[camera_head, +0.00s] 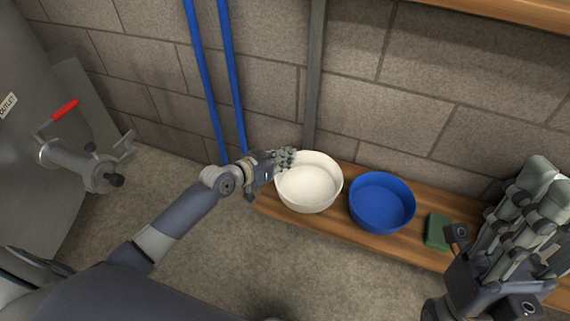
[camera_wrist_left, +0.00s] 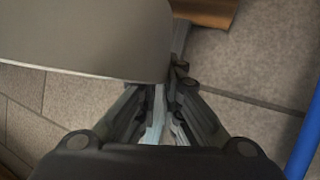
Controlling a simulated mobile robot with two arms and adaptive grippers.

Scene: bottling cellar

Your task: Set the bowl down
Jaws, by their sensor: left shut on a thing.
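The white bowl (camera_head: 308,187) is upright at the left end of the wooden shelf (camera_head: 345,232). My left gripper (camera_head: 284,158) is shut on the bowl's left rim. I cannot tell whether the bowl touches the shelf or is held just above it. In the left wrist view the bowl's pale wall (camera_wrist_left: 85,35) fills the upper left, against the shut fingers (camera_wrist_left: 172,85). My right gripper (camera_head: 515,225) is at the lower right, in front of the shelf's right part; whether it is open is unclear.
A blue bowl (camera_head: 382,203) stands close to the right of the white one, with a green block (camera_head: 437,231) further right. Blue pipes (camera_head: 217,80) run down the wall behind my left arm. A tank valve with a red handle (camera_head: 65,111) is at far left.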

